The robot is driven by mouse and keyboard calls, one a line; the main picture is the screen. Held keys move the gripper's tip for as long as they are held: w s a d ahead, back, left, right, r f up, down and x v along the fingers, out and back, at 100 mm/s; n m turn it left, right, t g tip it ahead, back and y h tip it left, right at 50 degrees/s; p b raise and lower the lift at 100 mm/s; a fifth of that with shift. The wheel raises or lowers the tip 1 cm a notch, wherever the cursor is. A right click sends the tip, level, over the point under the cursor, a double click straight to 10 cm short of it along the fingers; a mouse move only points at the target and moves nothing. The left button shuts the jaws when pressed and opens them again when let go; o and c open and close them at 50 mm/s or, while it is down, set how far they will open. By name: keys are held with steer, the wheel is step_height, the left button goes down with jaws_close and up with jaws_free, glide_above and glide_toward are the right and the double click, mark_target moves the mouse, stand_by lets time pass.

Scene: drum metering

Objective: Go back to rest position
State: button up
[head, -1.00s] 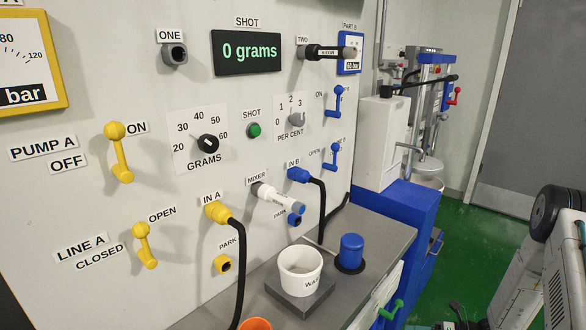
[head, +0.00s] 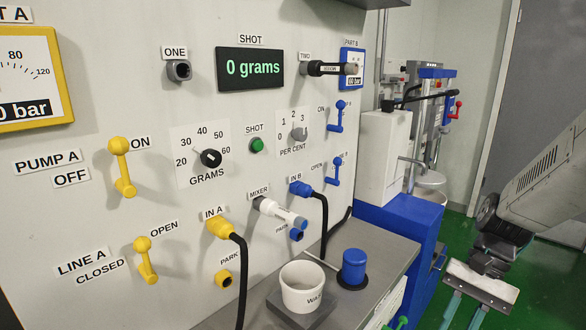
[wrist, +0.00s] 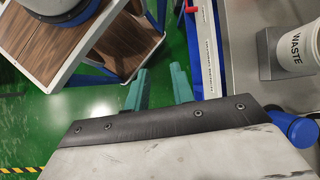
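My gripper (head: 463,314) hangs at the lower right of the head view, over the green floor. It is to the right of the bench and apart from the panel. In the wrist view its two teal fingers (wrist: 160,76) are spread apart, with only floor between them. The white WASTE cup (head: 302,290) stands upright on a grey block on the bench, and shows at the upper right of the wrist view (wrist: 296,45). The blue-capped cylinder (head: 354,265) stands beside it.
The panel carries yellow levers (head: 122,168), blue levers (head: 337,117), knobs and plugged hoses. The grey bench (head: 385,250) and blue cabinet (head: 405,215) lie left of my gripper. A wood-topped cart (wrist: 125,45) is at the wrist view's upper left. Green floor shows between.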

steer(key=s+a+r+n+t+h, duration=0.2)
steer(key=s+r+n+t+h, duration=0.3)
steer(key=s+r, duration=0.6)
steer(key=shift+s+a+r+n+t, duration=0.35)
steer(key=shift+r+n, duration=0.25)
steer(key=shift+n, duration=0.6)
